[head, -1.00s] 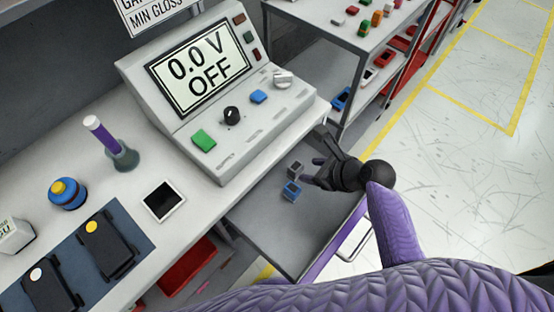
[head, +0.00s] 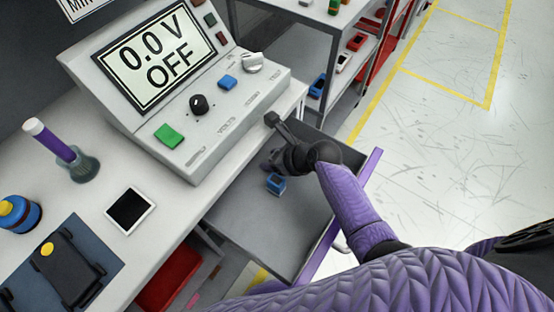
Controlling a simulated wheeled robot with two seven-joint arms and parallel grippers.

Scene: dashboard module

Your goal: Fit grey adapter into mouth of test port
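My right gripper (head: 268,162) reaches down into the open drawer below the front edge of the bench. It is above or beside the spot where a grey block lay. That grey block, likely the grey adapter, is now hidden behind the gripper, so whether the fingers hold it cannot be seen. A blue adapter (head: 276,184) lies in the drawer (head: 248,220) just below the gripper in the picture. The grey test console (head: 190,110) stands on the bench, its screen reading 0.0 V OFF. I cannot clearly make out the test port's mouth. My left gripper is not in view.
The console has a green button (head: 169,135), a black knob (head: 199,104) and a blue button (head: 228,82). A purple-handled tool in a holder (head: 85,168) and a black-screened tile (head: 130,210) stand on the bench. A shelf rack (head: 335,45) rises behind the drawer.

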